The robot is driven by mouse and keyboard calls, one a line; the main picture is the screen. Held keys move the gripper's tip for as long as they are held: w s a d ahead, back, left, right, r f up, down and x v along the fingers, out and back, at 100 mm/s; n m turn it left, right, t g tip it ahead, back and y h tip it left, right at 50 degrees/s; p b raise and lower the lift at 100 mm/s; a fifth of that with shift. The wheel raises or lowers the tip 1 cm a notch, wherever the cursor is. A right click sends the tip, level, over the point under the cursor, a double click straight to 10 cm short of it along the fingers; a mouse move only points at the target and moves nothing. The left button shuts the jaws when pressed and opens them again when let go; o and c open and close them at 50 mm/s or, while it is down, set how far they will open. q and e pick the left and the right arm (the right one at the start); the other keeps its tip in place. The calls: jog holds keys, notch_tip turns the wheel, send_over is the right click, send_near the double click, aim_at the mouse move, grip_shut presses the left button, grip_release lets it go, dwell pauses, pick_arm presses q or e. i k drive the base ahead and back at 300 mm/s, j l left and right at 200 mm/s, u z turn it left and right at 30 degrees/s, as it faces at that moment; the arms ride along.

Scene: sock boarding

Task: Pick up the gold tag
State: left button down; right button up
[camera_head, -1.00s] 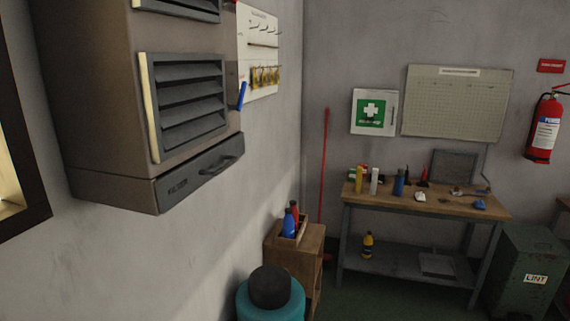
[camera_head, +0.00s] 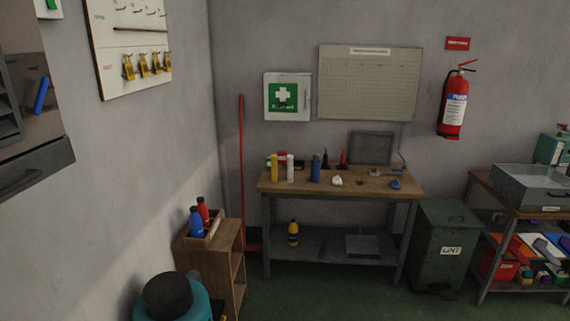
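Several yellow-gold tags hang in a row on the lower hooks of a white board (camera_head: 128,42) on the left wall. One gold tag (camera_head: 129,68) is at the left end of the row and another gold tag (camera_head: 167,62) is at the right end. I cannot tell which single one the task means. Neither of my grippers shows in the head view.
A small wooden cabinet (camera_head: 236,262) and a teal drum with a dark top (camera_head: 168,294) stand below the board. A workbench (camera_head: 340,184) with bottles and tools is at the back wall. A green LINT bin (camera_head: 443,225) and a shelf with a grey tray (camera_head: 535,188) stand right. Green floor shows in front.

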aim_at(167, 59)
jog(key=i+l+z, duration=0.35)
jog(key=z, duration=0.15)
jog(key=i+l+z, duration=0.7)
jog(key=i, duration=0.55)
jog(key=i+l+z, duration=0.15)
jog(key=i, duration=0.55)
jog(key=i+u, duration=0.4)
jog(key=i+l+u, duration=0.15)
jog(key=i+u, duration=0.2)
jog(key=i+l+u, duration=0.25)
jog(key=i+u, duration=0.15)
jog(key=i+j+u, duration=0.2)
jog(key=u, duration=0.3)
jog(key=i+u, duration=0.8)
jog(key=u, duration=0.15)
jog(key=i+j+u, duration=0.1)
jog(key=i+u, duration=0.75)
jog(key=i+l+u, duration=0.15)
jog(key=i+u, duration=0.25)
jog(key=k, duration=0.1)
